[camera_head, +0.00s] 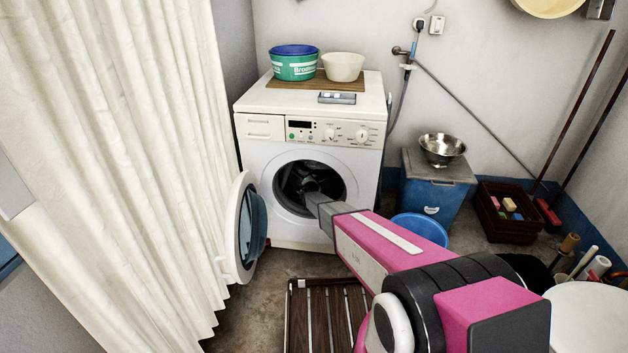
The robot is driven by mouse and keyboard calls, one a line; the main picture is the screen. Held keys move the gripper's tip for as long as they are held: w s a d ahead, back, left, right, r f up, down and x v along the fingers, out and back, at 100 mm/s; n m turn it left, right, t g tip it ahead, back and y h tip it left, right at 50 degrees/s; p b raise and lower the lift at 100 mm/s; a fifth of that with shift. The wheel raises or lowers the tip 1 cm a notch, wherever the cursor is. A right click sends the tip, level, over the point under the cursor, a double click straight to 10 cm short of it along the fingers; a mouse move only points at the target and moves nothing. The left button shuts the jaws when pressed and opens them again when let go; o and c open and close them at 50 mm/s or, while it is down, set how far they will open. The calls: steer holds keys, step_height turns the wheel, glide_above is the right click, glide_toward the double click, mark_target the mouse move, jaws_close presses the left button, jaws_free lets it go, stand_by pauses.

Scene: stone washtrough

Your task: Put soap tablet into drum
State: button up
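The front-loading washing machine (262,158) stands against the back wall with its round door (241,228) swung open to the left. The dark drum (296,186) shows through the opening. My pink and grey arm reaches in from the lower right, and my gripper (311,187) is at the drum opening, seemingly partly inside. Its fingers are dark and small against the drum, so I cannot tell if they are open or shut. I cannot make out a soap tablet at the gripper or in the drum.
On the machine top are a green tub (295,68), a cream bowl (343,67) and a small grey tray (337,98). A blue box (432,198), a blue basin (420,226) and a dark crate (513,232) stand right. A slatted board (294,315) lies in front; a curtain (120,150) hangs left.

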steer(key=v, duration=1.1)
steer(key=shift+w, duration=0.1)
stand_by(0.5)
